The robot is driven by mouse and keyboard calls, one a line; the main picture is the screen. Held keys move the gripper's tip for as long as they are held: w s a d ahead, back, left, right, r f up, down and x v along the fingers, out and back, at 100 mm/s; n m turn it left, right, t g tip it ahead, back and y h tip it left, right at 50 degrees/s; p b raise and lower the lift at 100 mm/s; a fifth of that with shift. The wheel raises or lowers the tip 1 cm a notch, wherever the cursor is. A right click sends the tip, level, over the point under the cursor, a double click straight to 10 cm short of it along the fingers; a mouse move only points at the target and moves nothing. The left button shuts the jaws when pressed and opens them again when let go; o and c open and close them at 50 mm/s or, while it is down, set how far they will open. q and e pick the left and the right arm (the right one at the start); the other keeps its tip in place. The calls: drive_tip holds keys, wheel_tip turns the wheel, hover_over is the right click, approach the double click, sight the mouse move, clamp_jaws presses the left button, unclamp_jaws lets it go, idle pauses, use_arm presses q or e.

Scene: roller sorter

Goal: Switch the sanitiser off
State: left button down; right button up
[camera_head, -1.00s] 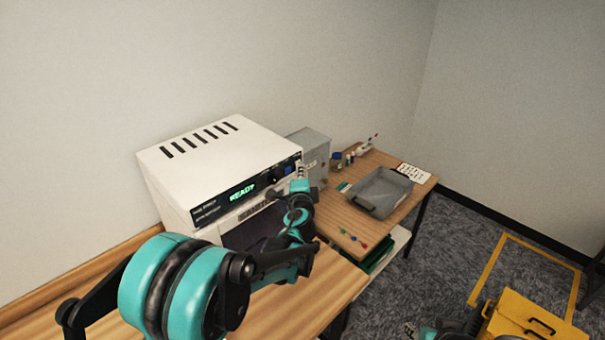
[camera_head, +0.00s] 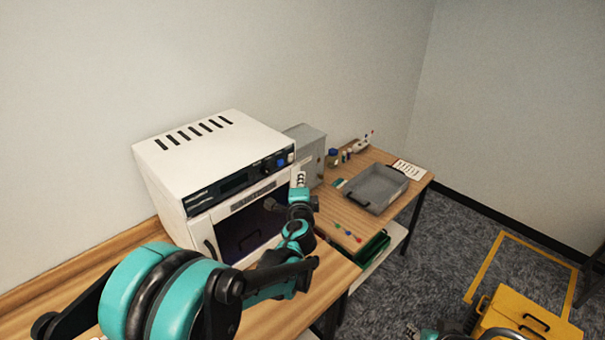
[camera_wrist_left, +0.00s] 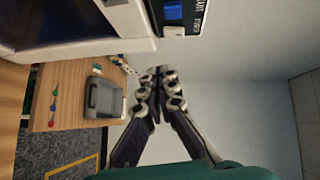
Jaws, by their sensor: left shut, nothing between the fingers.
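The sanitiser (camera_head: 165,175) is a white box with slots in its top, on the wooden bench. The panel's end and the blue button (camera_wrist_left: 173,10) also show at the top of the left wrist view. My left gripper (camera_head: 299,178) is in front of the panel's right end, just below the blue button. In the left wrist view its fingers (camera_wrist_left: 155,72) are together and empty, apart from the button. Part of my right gripper (camera_head: 410,330) shows at the bottom edge; its fingers are unclear.
A grey metal box (camera_head: 311,150) stands right of the sanitiser. The side table holds a grey tray (camera_head: 378,188), small bottles, coloured pins and a paper sheet (camera_head: 409,169). A green bin (camera_head: 373,247) is below. A yellow case (camera_head: 520,318) sits on the carpet.

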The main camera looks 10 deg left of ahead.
use_arm(q)
drive_tip(key=v, duration=0.7)
drive_tip(key=shift+f, duration=0.7)
drive_tip(key=shift+d, duration=0.1)
